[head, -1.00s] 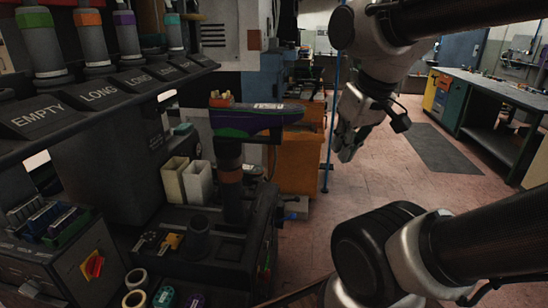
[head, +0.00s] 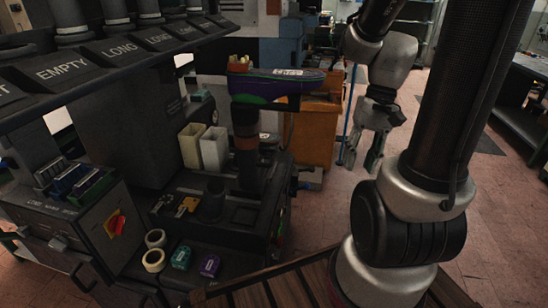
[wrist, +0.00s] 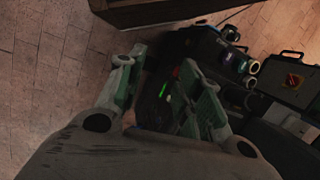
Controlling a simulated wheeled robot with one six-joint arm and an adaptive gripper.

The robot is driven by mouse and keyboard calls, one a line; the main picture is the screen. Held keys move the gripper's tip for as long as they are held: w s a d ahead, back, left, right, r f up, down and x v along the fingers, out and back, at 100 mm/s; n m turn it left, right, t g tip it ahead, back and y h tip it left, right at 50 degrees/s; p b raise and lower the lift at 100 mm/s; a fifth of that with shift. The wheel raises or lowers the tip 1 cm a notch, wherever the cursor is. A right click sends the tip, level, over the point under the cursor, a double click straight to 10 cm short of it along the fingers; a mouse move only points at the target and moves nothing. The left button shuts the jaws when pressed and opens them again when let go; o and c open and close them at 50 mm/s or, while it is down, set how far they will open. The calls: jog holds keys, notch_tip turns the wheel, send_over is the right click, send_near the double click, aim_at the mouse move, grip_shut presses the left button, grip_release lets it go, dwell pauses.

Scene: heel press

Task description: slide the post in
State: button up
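A dark upright post (head: 246,155) with a brown band stands on the black machine base (head: 165,226). A purple and green shoe-shaped form (head: 280,86) sits on top of it. A short black hollow cylinder (head: 212,203) stands on the base in front of the post. Several posts (head: 116,14) stand in the rack behind tilted labels such as EMPTY and LONG; their tops are cut off. My gripper (head: 362,160) hangs to the right of the form, apart from it, fingers down. In the wrist view my gripper (wrist: 160,72) is open, with nothing between its fingers.
Two cream bins (head: 203,147) stand left of the post. Tape rolls (head: 154,250), a green piece (head: 181,257) and a purple piece (head: 209,265) lie at the front. A box with a red switch (head: 115,222) is at left. Open tiled floor (head: 490,225) lies right.

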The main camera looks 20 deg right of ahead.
jog(key=w+a+f+m+y, duration=0.2)
jog(key=a+f+y, duration=0.1)
jog(key=f+y, duration=0.3)
jog(key=t+y, duration=0.4)
jog(key=t, duration=0.6)
send_near(273, 156)
jog(key=w+a+f, duration=0.1)
jog(key=a+f, duration=0.1)
jog(key=x, duration=0.7)
jog(key=shift+w+a+r, duration=0.15)
jog(key=shift+w+r, duration=0.1)
jog(key=shift+w, duration=0.05)
grip_shut()
